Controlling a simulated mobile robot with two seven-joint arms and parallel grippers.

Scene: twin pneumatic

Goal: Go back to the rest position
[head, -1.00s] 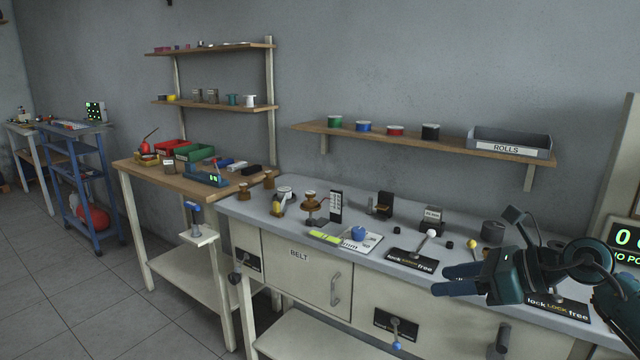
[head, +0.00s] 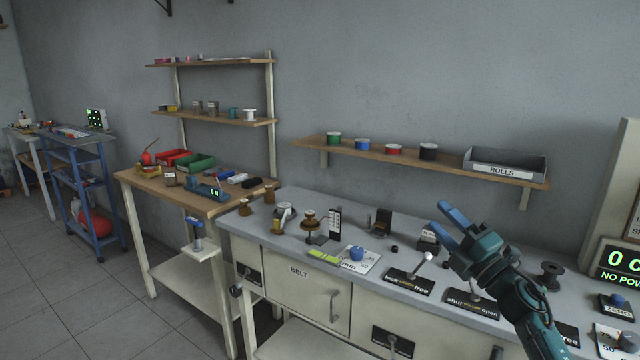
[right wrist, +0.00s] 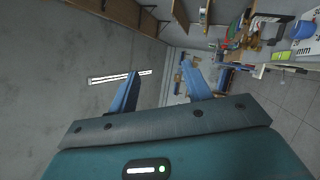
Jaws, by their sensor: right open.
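My right gripper (head: 441,217) is raised above the grey workbench (head: 270,228) in the head view, with its blue fingers pointing up and to the left. Its two fingers are apart and nothing is between them. The open fingers also show in the right wrist view (right wrist: 160,72), with the wall behind them and the benches tilted sideways at the right. My left gripper is in neither view.
Levers with black label plates (head: 408,282), a blue knob (head: 357,253) and a black spool (head: 549,274) stand on the workbench. A wall shelf (head: 400,158) holds spools and a ROLLS tray (head: 505,165). A display (head: 618,262) stands at the right. The wall space above the gripper is clear.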

